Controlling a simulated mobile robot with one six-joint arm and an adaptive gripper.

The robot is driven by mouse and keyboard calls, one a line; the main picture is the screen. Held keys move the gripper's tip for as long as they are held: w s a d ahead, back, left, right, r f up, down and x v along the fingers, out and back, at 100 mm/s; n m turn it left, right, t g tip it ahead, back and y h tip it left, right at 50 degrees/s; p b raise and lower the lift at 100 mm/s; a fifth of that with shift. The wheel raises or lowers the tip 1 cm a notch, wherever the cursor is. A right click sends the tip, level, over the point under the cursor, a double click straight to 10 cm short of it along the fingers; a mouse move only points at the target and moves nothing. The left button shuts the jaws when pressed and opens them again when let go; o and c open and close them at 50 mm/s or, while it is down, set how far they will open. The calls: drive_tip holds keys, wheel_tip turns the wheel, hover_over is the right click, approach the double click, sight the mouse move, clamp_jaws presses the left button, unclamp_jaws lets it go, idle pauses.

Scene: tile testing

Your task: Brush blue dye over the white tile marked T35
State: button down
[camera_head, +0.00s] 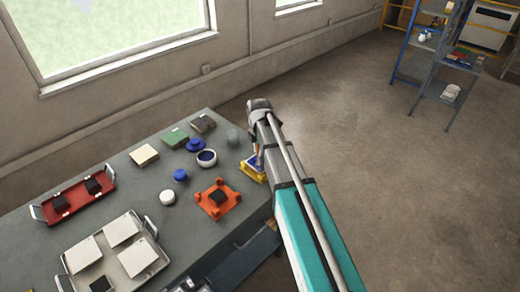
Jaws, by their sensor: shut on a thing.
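My gripper (258,149) is at the right end of the grey table, largely hidden by my own arm. It is shut on what looks like a brush, held over a yellow holder (254,179). A tile (250,163) in that holder shows blue on its top; how much is covered is hard to tell. A white bowl (207,164) with dark blue dye stands to the left. Several white tiles, such as one (120,228), lie in a metal tray (146,272) at the front. No mark T35 is legible.
An orange-red holder (218,211) with a dark tile stands close to the yellow one. A red tray (72,202), blue lids (195,145), a white jar (167,197) and cream, green and dark blocks crowd the table (195,245). Open floor lies right.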

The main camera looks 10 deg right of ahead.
drive_tip(key=shift+r, duration=0.1)
drive_tip(key=shift+r+p, duration=2.9)
drive_tip(key=shift+p, duration=0.15)
drive_tip(key=shift+r, duration=0.1)
drive_tip(key=shift+r+p, duration=1.45)
drive_tip(key=shift+p, duration=0.05)
drive_tip(key=shift+w+f, duration=0.1)
drive_tip(key=shift+w+d+f+b, duration=0.2)
drive_tip(key=shift+d+b, duration=0.05)
drive_tip(key=shift+b, duration=0.05)
drive_tip(key=shift+w+d+f+b, duration=0.35)
drive_tip(key=shift+w+d, duration=0.1)
drive_tip(key=shift+d, duration=0.25)
